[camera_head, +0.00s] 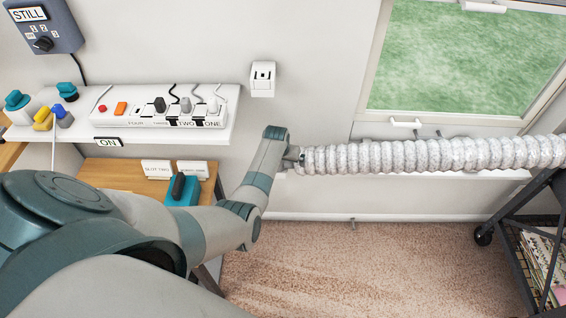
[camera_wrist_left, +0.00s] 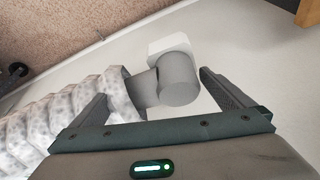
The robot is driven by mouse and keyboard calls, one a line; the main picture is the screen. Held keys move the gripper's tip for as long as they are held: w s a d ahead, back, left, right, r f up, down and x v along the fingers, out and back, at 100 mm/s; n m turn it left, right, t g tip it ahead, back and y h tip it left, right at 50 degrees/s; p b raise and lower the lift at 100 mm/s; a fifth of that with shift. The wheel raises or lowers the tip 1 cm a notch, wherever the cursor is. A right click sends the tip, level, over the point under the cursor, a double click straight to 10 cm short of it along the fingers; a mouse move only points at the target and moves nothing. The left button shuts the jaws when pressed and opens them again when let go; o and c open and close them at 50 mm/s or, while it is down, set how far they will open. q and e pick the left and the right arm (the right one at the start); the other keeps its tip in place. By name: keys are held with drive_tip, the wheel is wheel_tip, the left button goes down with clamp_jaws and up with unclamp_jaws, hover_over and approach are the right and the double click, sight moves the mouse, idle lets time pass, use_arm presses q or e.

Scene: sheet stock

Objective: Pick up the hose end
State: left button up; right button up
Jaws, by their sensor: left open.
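The silver corrugated hose (camera_head: 430,155) runs from the right edge along the wall below the window. Its left end meets my left gripper (camera_head: 294,157) in the head view, where the fingers are mostly hidden. In the left wrist view, the ribbed hose (camera_wrist_left: 45,125) comes in from the left. Its grey hose end (camera_wrist_left: 178,85) shows between the spread fingers of my left gripper (camera_wrist_left: 152,85). The gripper is open; I cannot tell whether a finger touches the hose. My right gripper is out of view.
A white shelf (camera_head: 215,134) with a power strip (camera_head: 150,114) is at the left, above a wooden surface (camera_head: 110,172). A white outlet (camera_head: 262,79) is on the wall. A black cart (camera_head: 508,225) stands at the right. The carpet (camera_head: 350,270) is clear.

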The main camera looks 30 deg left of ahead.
use_arm(q)
drive_tip(key=shift+c, duration=0.6)
drive_tip(key=c, duration=0.9)
drive_tip(key=shift+r, duration=0.2)
drive_tip(key=shift+r, duration=0.6)
wheel_tip(320, 180, up, 2)
drive_tip(key=shift+r+b, duration=0.1)
drive_tip(key=shift+b, duration=0.25)
drive_tip(key=d+r+b, duration=0.2)
drive_tip(key=d+r, duration=0.5)
drive_tip(key=d, duration=0.4)
drive_tip(key=shift+s+d+r, duration=0.15)
drive_tip(key=shift+s+d, duration=0.2)
drive_tip(key=shift+r, duration=0.1)
